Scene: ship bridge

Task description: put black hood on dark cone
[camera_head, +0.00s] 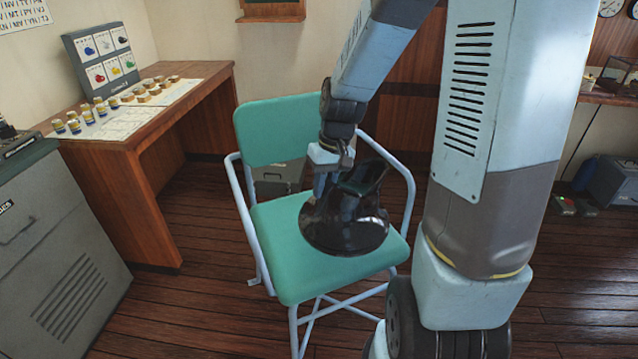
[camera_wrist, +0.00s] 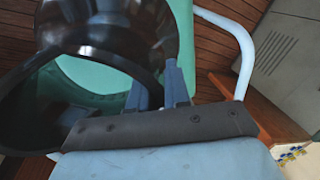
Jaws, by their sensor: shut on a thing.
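The black hood (camera_head: 345,222) is a glossy, rounded, hollow piece at the green chair seat, with a flared part rising at its upper right. Whether it rests on the seat or hangs just above it, I cannot tell. My gripper (camera_head: 325,186) comes down from above at its upper left side. In the wrist view the hood (camera_wrist: 105,28) fills the upper left, with a wide dark opening below it. My gripper's fingers (camera_wrist: 158,88) are shut on its edge. I cannot make out a separate dark cone in either view.
The green chair (camera_head: 290,275) has pale tubular armrests on both sides of the hood. A wooden desk (camera_head: 150,125) with small bottles and a colour panel (camera_head: 103,60) stands at left, beside a grey cabinet (camera_head: 55,255). Open plank floor (camera_head: 185,305) lies between cabinet and chair.

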